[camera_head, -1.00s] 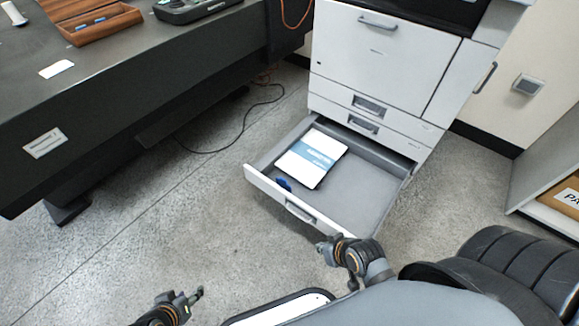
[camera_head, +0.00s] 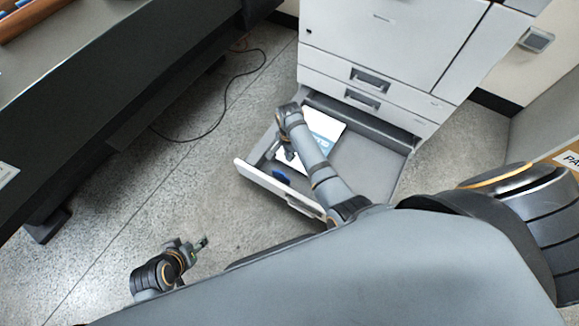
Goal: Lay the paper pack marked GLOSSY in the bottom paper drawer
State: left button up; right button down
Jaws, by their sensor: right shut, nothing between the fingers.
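The bottom paper drawer (camera_head: 372,168) of the white printer is pulled open. A white paper pack (camera_head: 322,124) with a blue band lies flat in its left rear part. My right arm crosses the pack and hides much of it, and its marking is not readable. My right gripper (camera_head: 289,154) is shut and empty, over the left part of the drawer beside the pack's near left edge. My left gripper (camera_head: 200,244) is low over the floor, left of the drawer; its finger opening is too small to judge.
A small blue object (camera_head: 281,174) lies in the drawer's front left corner. The white printer (camera_head: 375,45) stands behind, its upper drawers shut. A dark table (camera_head: 100,70) fills the left. A cable (camera_head: 222,110) lies on the floor. A shelf with a brown box (camera_head: 565,158) is at right.

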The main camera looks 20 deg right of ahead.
aim_at(293, 166)
pick_arm(q)
jog(key=w+a+r+t+b, duration=0.1)
jog(key=w+r+t+b, duration=0.2)
jog(key=w+r+t, duration=1.15)
pick_arm(e)
notch_tip(293, 166, down, 6)
jog(key=shift+r, duration=0.1)
notch_tip(293, 166, down, 2)
jog(key=shift+f+b, duration=0.15)
jog(key=shift+b, duration=0.7)
pick_arm(q)
notch_tip(293, 166, up, 27)
jog(key=s+m+t+h+b, duration=0.1)
jog(key=s+t, duration=0.1)
jog(key=t, duration=0.6)
jog(key=shift+s+m, duration=0.2)
jog(key=shift+m, duration=0.1)
pick_arm(e)
jog(key=shift+f, duration=0.9)
pick_arm(q)
jog(key=shift+w+a+f, duration=0.1)
jog(key=shift+f, duration=0.05)
